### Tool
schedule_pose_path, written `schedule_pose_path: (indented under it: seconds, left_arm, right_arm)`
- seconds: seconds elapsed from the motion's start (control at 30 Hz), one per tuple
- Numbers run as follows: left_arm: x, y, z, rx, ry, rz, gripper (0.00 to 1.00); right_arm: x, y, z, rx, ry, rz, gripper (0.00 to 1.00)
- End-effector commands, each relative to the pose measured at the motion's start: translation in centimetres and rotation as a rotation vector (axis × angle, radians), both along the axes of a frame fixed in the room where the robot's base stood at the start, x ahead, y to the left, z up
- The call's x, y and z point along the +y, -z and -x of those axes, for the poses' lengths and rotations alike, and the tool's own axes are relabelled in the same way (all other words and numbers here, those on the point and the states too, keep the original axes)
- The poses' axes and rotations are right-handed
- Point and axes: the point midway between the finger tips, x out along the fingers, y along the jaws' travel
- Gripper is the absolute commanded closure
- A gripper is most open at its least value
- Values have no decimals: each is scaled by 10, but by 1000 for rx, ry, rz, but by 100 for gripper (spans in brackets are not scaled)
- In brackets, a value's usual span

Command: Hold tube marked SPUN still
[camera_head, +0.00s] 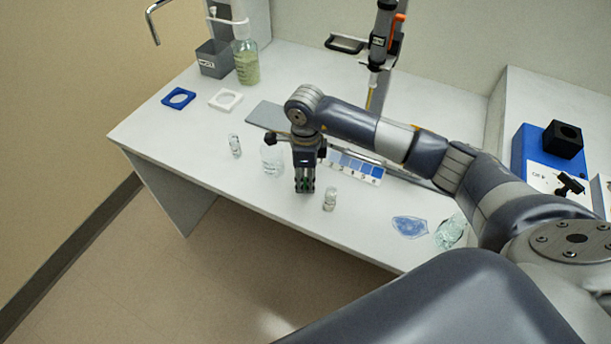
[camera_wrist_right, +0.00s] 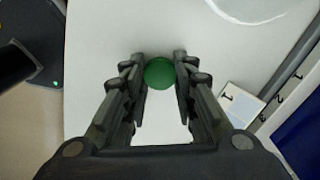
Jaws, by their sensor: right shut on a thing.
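My right gripper (camera_head: 305,184) points down over the front part of the white bench. Its fingers are shut on a narrow thing with a round green top, which I take for the tube (camera_wrist_right: 159,73). In the right wrist view the green top sits between the two fingertips (camera_wrist_right: 160,80). In the head view only bits of green show between the dark fingers. No SPUN marking is readable, and the fingers hide most of the tube. I cannot tell whether its lower end touches the bench. My left gripper is out of view.
A clear jar (camera_head: 271,160) stands just left of the gripper, a small vial (camera_head: 330,199) just right. Another vial (camera_head: 235,146) is farther left. A numbered blue strip (camera_head: 357,167) lies behind. A blue device (camera_head: 540,160) stands at right. The bench's front left is clear.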

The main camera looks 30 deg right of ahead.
Motion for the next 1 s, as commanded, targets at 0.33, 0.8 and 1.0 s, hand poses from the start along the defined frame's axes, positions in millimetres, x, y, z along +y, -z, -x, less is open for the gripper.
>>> schedule_pose_path:
  seconds: [0.33,0.8,1.0]
  left_arm:
    - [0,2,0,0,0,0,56]
    - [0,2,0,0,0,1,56]
    - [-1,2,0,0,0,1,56]
  right_arm:
    - [0,5,0,-1,0,0,100]
    - [0,5,0,0,0,0,54]
    - [0,-10,-2,-6,0,0,54]
